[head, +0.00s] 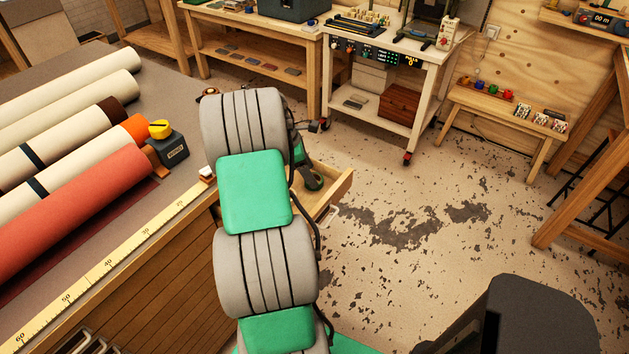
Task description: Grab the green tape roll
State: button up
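I cannot make out a green tape roll for certain. A dark, rounded piece with some green (311,178) shows just right of my arm, at the open drawer (335,196); my arm partly covers it, and I cannot tell whether it is a roll or part of my arm. My grey and green arm rises through the middle of the view and hides part of the table edge and drawer. My gripper's fingers cannot be seen.
A yellow ruler (110,262) runs along the table edge. A white cart (385,95) stands behind.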

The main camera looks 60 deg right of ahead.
jog(key=x, duration=0.2)
jog(key=shift+s+f, duration=0.1)
jog(key=shift+f, duration=0.25)
jog(key=shift+c, duration=0.3)
jog(key=c, duration=1.1)
